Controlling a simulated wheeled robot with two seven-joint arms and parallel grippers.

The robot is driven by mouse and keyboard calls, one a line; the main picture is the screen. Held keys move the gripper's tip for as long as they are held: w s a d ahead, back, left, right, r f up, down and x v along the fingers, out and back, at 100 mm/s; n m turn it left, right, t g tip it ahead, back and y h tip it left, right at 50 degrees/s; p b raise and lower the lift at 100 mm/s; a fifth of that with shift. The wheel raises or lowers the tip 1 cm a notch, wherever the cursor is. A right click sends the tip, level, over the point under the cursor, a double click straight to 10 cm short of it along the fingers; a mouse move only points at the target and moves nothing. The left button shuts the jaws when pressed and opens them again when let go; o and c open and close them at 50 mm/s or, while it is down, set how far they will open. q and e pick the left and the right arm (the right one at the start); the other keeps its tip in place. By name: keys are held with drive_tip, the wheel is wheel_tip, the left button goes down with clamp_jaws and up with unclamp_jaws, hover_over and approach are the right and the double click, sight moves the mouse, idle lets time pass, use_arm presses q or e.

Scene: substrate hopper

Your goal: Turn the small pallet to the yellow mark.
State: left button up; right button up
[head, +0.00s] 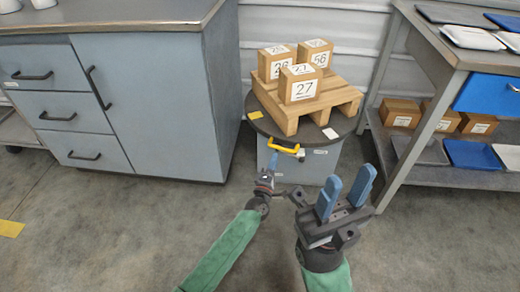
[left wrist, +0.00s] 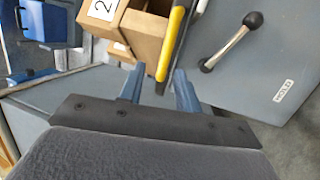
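The small pallet (head: 305,106) is wooden and sits on a dark round turntable (head: 263,124), loaded with several numbered boxes (head: 298,86). A yellow mark (head: 255,115) lies at the turntable's left rim. A yellow handle (head: 284,148) sticks out at its front edge. My left gripper (head: 273,162) is at the handle. In the left wrist view, my left gripper's fingers (left wrist: 158,88) are apart, with the yellow handle (left wrist: 172,42) running between or just past them; contact is unclear. My right gripper (head: 344,194) is open and empty, in front of the turntable.
A white patch (head: 330,133) lies at the turntable's right front rim. A lever with a black knob (left wrist: 232,40) stands by a HOLD label in the left wrist view. A drawer cabinet (head: 150,95) is left; a shelf bench (head: 455,60) is right. The front floor is clear.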

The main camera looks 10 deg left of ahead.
sight(282, 149)
use_arm(q)
drive_tip(key=shift+h, duration=0.3)
drive_tip(key=shift+d+f+b+x, duration=0.15)
drive_tip(key=shift+b+x, duration=0.15)
drive_tip(key=shift+x, duration=1)
drive_tip(key=shift+d+f+b+x, duration=0.15)
drive_tip(key=shift+b+x, duration=0.1)
drive_tip(key=shift+x, duration=1.1)
drive_tip(key=shift+f+b+x, duration=0.15)
drive_tip(key=shift+b+x, duration=0.15)
drive_tip(key=shift+x, duration=1)
clamp_jaws()
